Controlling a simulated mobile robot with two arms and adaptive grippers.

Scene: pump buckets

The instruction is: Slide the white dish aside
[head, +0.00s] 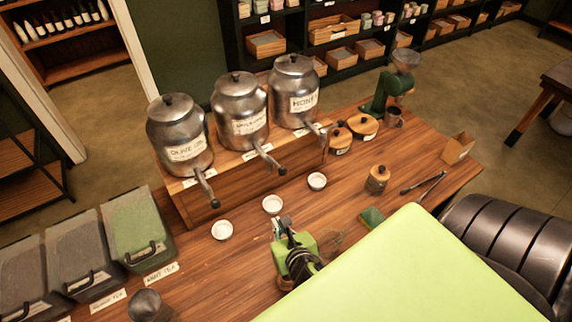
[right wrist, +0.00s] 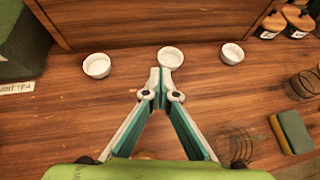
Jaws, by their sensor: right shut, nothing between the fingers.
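Three small white dishes stand in a row on the wooden counter (head: 345,205), in front of the metal pump buckets. The left dish (head: 222,230), middle dish (head: 272,204) and right dish (head: 317,181) all look upright. My right gripper (head: 279,224) is shut and empty, with its tips just in front of the middle dish. In the right wrist view the closed fingertips (right wrist: 160,74) reach the near edge of the middle dish (right wrist: 171,58); I cannot tell whether they touch it. The left dish (right wrist: 97,66) and right dish (right wrist: 232,53) stand clear. My left gripper is not in view.
Metal buckets labelled olive oil (head: 178,130), vinegar (head: 238,105) and honey (head: 295,88) stand on a wooden riser behind, spouts forward. A wire whisk (right wrist: 240,148) and green sponge (right wrist: 290,132) lie right of my gripper. Lidded bins (head: 138,225) stand at left.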

